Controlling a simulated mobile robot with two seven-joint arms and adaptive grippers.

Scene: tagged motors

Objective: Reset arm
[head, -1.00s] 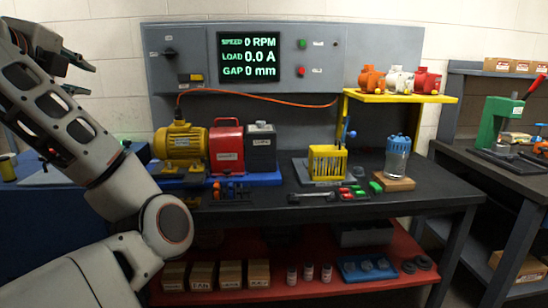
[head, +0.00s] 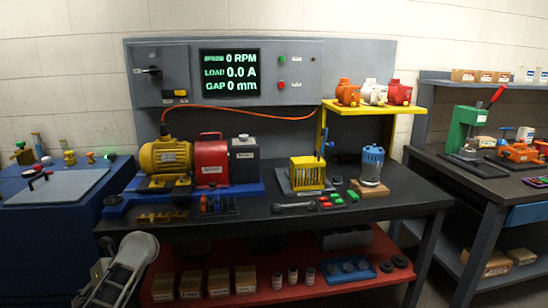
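My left arm (head: 122,268) shows only at the lower left. A pale rounded joint and a slotted link hang down in front of the bench's left end, running out of the bottom edge. I make out no fingers of my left gripper, so its opening is hidden. My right arm and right gripper are not in the picture.
The black bench (head: 400,196) carries a yellow motor (head: 165,158), a red unit (head: 211,160), a yellow cage (head: 307,174) and a blue-topped cylinder (head: 372,165). Three small motors stand on the yellow shelf (head: 375,108). A blue cabinet (head: 40,215) is at left, a green press (head: 466,130) at right.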

